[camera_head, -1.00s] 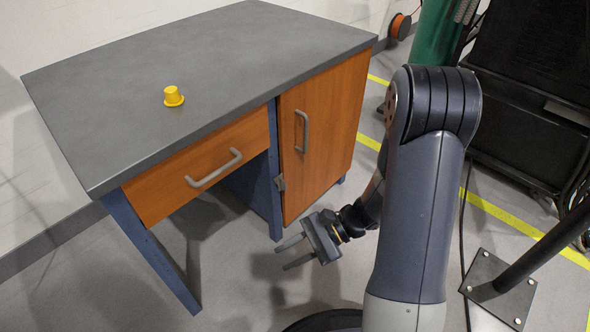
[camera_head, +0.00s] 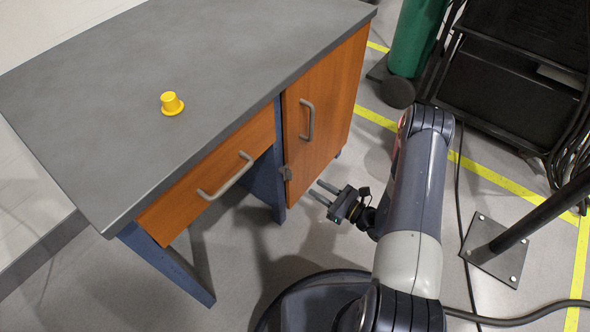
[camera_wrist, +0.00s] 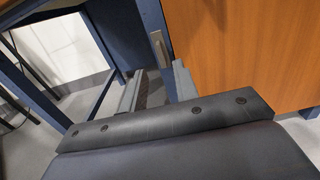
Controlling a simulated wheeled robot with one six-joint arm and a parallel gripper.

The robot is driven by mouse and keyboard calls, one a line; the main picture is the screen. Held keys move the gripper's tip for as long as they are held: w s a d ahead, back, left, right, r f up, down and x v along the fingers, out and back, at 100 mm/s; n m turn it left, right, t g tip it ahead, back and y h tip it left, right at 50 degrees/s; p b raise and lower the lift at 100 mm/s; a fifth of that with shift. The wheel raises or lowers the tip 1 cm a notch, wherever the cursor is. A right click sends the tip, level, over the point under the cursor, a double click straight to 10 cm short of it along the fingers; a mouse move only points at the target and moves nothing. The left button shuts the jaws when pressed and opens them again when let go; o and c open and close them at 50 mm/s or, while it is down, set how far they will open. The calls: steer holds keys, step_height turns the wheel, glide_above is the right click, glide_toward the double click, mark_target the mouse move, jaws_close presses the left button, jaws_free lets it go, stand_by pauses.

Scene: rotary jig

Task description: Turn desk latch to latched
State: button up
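The desk latch (camera_head: 287,173) is a small grey metal piece at the left edge of the orange cabinet door, by the blue desk leg. In the wrist view the latch (camera_wrist: 160,48) stands lengthwise along the seam between leg and door, slightly tilted. My gripper (camera_head: 321,190) is open and empty, in front of the lower door and a little below and right of the latch. In the wrist view its two fingers (camera_wrist: 158,88) point toward the latch, which shows beyond and between their tips. I see no contact.
The grey-topped desk (camera_head: 230,50) bears a yellow flanged piece (camera_head: 171,103). The drawer handle (camera_head: 226,177) and door handle (camera_head: 307,120) stick out from the front. A black post on a base plate (camera_head: 497,250) stands at right.

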mark_target(292, 173)
steer(key=b+x, duration=0.1)
steer(key=x, duration=0.9)
steer(key=shift+a+b, duration=0.1)
steer(key=shift+b, duration=0.25)
steer(key=shift+c, duration=0.2)
jaws_close()
